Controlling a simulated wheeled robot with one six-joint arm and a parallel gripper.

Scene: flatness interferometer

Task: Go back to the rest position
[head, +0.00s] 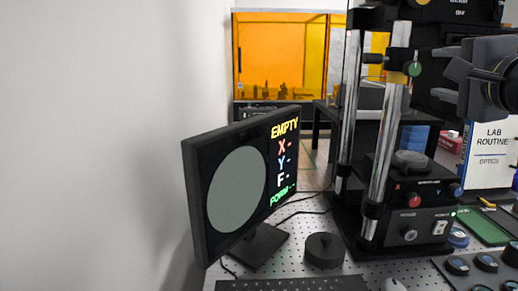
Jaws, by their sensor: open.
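My gripper (446,74) is at the upper right edge of the head view, in front of the interferometer stand. Its dark fingers point left and are spread apart, with nothing seen between them. The rest of my arm runs out of the picture on the right. The interferometer (382,130) is a tall black instrument with two bright metal columns. A round grey piece (410,159) sits on its stage, below and left of my gripper. The monitor (240,175) on the left shows a grey disc and the words EMPTY, X, Y, F and FORM.
A perforated bench (300,212) carries a black round lidded item (324,250), a keyboard (290,285), a green mat (483,228) and a tray of dark round pieces (470,266). A LAB ROUTINE sign (488,150) stands at right. An orange enclosure (280,55) is behind; a white wall fills the left.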

